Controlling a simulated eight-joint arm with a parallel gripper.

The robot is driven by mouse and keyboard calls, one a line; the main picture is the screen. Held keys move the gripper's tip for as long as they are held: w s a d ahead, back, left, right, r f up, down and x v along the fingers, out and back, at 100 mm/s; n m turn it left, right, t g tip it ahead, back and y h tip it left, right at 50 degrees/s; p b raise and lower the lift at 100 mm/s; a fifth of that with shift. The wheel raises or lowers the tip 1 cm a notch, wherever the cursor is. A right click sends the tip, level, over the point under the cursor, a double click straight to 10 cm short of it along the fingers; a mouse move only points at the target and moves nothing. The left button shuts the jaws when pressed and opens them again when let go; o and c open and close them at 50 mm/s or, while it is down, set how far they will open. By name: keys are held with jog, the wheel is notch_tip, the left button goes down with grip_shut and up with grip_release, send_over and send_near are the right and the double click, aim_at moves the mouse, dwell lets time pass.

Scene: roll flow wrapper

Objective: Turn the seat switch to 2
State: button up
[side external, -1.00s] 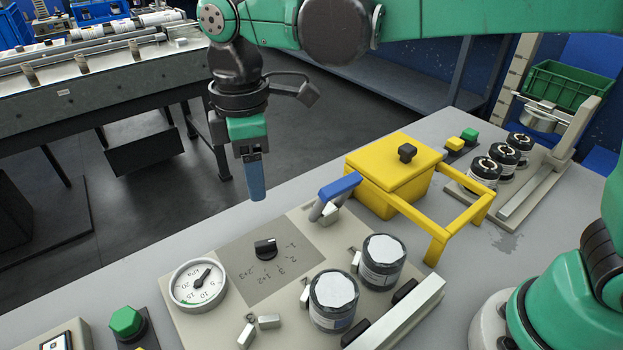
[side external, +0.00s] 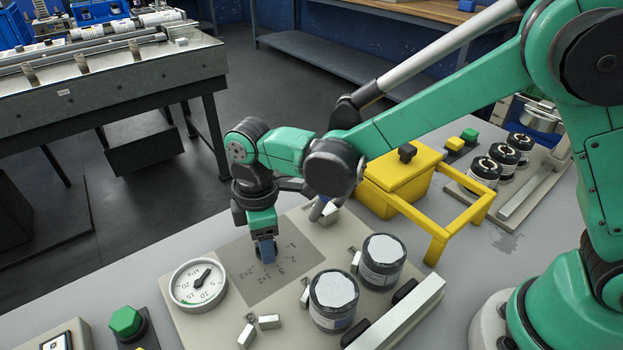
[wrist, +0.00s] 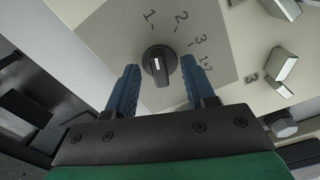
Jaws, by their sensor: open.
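The seat switch (wrist: 159,66) is a black rotary knob with a white mark on a grey plate (wrist: 105,35). In the wrist view its bar stands near upright, and the mark seems to point toward the printed 1. The labels 1, 2, 3 and 1+2 run in an arc above and to the right of it. My gripper (wrist: 160,64) is open, with one blue finger on each side of the knob and gaps visible. In the side view my gripper (side external: 265,252) points down over the plate and hides the knob.
A pressure gauge (side external: 198,285) sits left of the plate. Two dark round canisters (side external: 334,300) (side external: 381,262) stand to the right, with small metal latches nearby. A yellow box with a frame (side external: 404,178) is behind on the right. A green button (side external: 126,321) is at the front left.

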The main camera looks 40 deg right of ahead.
grip_shut()
jog(key=shift+m, duration=3.4)
grip_release()
jog(key=shift+r, duration=0.1)
